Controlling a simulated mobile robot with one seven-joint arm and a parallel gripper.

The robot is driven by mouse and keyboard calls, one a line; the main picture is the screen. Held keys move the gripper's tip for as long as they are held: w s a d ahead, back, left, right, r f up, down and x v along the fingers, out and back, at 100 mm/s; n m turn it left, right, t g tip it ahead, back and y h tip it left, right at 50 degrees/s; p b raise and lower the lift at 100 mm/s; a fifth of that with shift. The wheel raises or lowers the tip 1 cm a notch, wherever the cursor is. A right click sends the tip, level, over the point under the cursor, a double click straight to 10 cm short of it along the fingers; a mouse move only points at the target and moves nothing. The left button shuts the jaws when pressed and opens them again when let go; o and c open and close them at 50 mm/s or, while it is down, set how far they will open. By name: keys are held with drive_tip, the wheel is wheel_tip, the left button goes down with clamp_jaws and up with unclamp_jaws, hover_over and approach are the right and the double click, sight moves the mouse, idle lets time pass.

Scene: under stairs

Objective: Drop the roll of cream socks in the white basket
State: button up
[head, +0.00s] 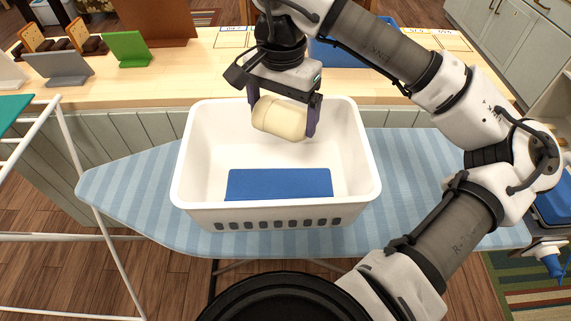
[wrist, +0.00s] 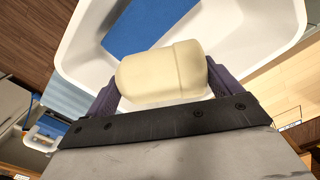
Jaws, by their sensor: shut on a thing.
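The roll of cream socks (head: 279,118) is held between the two fingers of my gripper (head: 282,117). It also shows in the wrist view (wrist: 163,76), with a finger of my gripper (wrist: 163,84) on each side. The white basket (head: 190,188) stands on the ironing board, with a blue flat thing (head: 278,184) on its floor. In the head view my gripper and the roll appear over the far part of the basket opening. The basket also shows in the wrist view (wrist: 262,30) beyond the roll. The height of the roll above the basket floor is hard to tell.
The striped blue ironing board (head: 125,190) bears the basket. Behind it a wooden counter (head: 180,68) holds a green stand (head: 128,48), a grey stand (head: 60,67) and a blue bin (head: 340,53). A white rack (head: 88,180) stands at left.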

drive_tip(key=shift+f+b, duration=1.4)
drive_tip(key=shift+f, duration=1.5)
drive_tip(key=o, duration=1.1)
wheel_tip(320, 180, up, 14)
drive_tip(key=shift+f+b, duration=0.1)
drive_tip(key=shift+b, duration=0.75)
drive_tip(key=shift+s, duration=0.1)
